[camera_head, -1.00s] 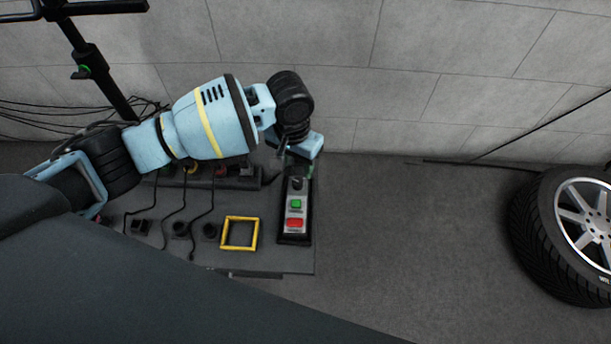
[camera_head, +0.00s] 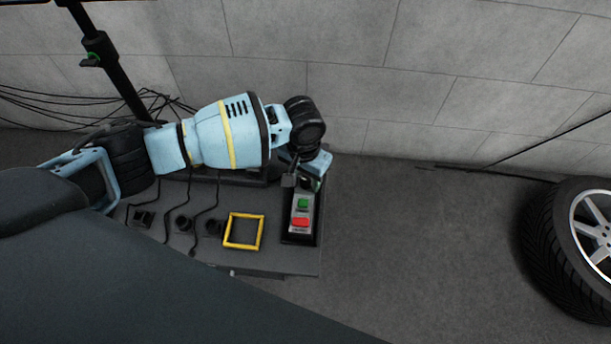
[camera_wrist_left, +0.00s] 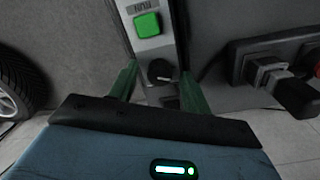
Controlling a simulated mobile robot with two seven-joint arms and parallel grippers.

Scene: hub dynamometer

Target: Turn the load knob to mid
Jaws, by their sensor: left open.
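The load knob (camera_wrist_left: 160,71) is black and round with a pale pointer line, on the grey control panel (camera_wrist_left: 150,47) in the left wrist view. The line points sideways, toward the right of that picture. My left gripper (camera_wrist_left: 158,74) is open, with one green finger on each side of the knob; I cannot tell whether they touch it. In the head view my left gripper (camera_head: 306,182) is over the far end of the panel (camera_head: 289,236) and mostly hides the knob. My right gripper is not in view.
A green button (camera_head: 303,203) and a red button (camera_head: 300,222) lie just nearer than the knob. A yellow square frame (camera_head: 261,232) and several cabled plugs lie to the left on the bench. A wheel (camera_head: 575,240) stands at the right; the floor between is clear.

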